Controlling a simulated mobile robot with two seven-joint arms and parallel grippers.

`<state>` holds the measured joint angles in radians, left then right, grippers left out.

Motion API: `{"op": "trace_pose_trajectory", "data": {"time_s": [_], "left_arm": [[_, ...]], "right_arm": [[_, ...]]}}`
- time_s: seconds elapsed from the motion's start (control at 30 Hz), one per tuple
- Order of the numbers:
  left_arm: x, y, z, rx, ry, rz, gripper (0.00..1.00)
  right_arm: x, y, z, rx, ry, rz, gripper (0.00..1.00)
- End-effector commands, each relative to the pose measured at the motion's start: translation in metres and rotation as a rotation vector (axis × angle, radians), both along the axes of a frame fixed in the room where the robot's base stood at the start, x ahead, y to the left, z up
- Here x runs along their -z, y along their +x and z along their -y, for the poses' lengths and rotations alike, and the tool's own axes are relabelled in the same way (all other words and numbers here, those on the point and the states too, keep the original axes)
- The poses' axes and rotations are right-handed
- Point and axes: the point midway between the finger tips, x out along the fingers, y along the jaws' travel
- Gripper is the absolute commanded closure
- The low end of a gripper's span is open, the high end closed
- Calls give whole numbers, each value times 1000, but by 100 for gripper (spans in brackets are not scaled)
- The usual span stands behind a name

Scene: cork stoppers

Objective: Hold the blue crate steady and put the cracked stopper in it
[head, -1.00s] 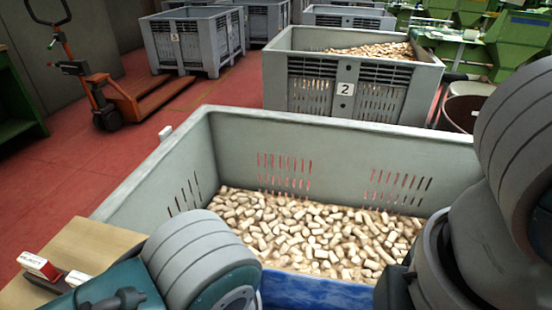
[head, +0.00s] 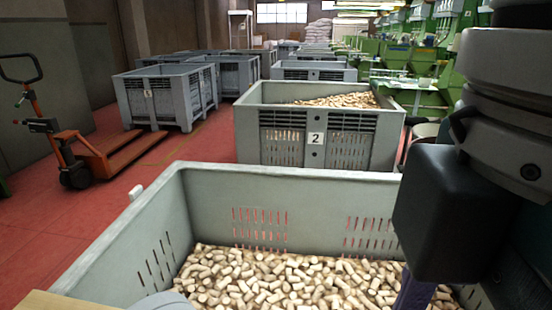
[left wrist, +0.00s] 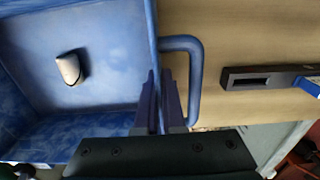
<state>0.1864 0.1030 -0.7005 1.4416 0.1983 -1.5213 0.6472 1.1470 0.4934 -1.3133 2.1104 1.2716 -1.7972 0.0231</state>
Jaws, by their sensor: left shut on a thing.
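The blue crate (left wrist: 110,30) shows in the left wrist view, with a looped handle (left wrist: 195,85) on its side. My left gripper (left wrist: 160,95) is shut on the crate's wall beside that handle. One pale stopper (left wrist: 68,70) lies on the crate floor, apart from the walls; I cannot tell whether it is cracked. In the head view the blue crate and my left gripper are out of frame. My right gripper (head: 412,292) hangs at the right over the big cork bin, pointing down. Only part of a purplish finger shows, and its opening is hidden.
A big grey bin (head: 290,185) full of loose corks (head: 290,280) fills the front. A second bin, marked 2 (head: 335,150), stands behind it. An orange pallet truck (head: 85,155) is at the left. A dark slotted object (left wrist: 255,80) lies on the wooden surface (left wrist: 240,30) beside the crate.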

Motion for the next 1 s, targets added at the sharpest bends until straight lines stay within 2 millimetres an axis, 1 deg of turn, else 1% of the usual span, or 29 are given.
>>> {"op": "trace_pose_trajectory", "data": {"time_s": [0.07, 0.1, 0.37, 0.4, 0.63, 0.73, 0.87, 1.0], "left_arm": [[0, 0, 0, 0, 0, 1, 100], [0, 0, 0, 0, 0, 1, 89], [0, 0, 0, 0, 0, 0, 60], [0, 0, 0, 0, 0, 0, 59], [0, 0, 0, 0, 1, 0, 59], [-5, 0, 0, 0, 0, 1, 59], [-22, 1, 1, 1, -2, 3, 59], [-54, 1, 1, 1, -5, 6, 59]], "right_arm": [[0, 0, 0, 0, 0, 0, 7], [0, 0, 0, 0, 0, 0, 7], [0, 0, 0, 0, 1, 0, 7], [0, 0, 0, 0, 1, 0, 7], [0, 0, 0, 0, 1, 1, 7], [0, 0, 0, 0, 1, 1, 7], [0, 0, 0, 0, 1, 1, 7], [0, 0, 0, 0, 1, 1, 7]]}}
